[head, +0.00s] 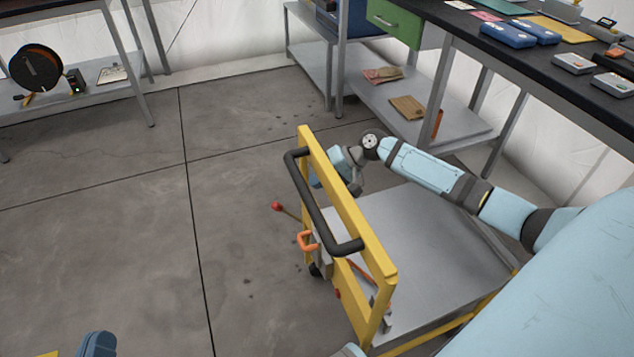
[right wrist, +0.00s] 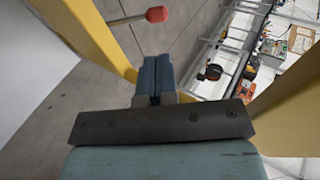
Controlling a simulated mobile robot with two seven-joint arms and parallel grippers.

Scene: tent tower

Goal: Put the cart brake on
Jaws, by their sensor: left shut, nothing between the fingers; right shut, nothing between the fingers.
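The cart has a yellow end frame (head: 347,205), a black push handle (head: 312,210) and a grey deck (head: 420,262). A lever with a red knob (head: 277,206) sticks out to the left of the frame; the knob also shows at the top of the right wrist view (right wrist: 156,14). My right gripper (head: 317,181) is shut and empty at the frame's far end, partly hidden by the yellow bar. Its blue fingers (right wrist: 153,72) point toward the lever side, apart from the knob. My left gripper (head: 97,343) is shut at the bottom left edge, far from the cart.
An orange loop handle (head: 306,241) sits on the frame below the lever. A black-topped workbench (head: 540,75) with a lower shelf stands behind the cart at the right. Another shelf with a cable reel (head: 36,68) stands at the left. The floor (head: 120,215) left of the cart is clear.

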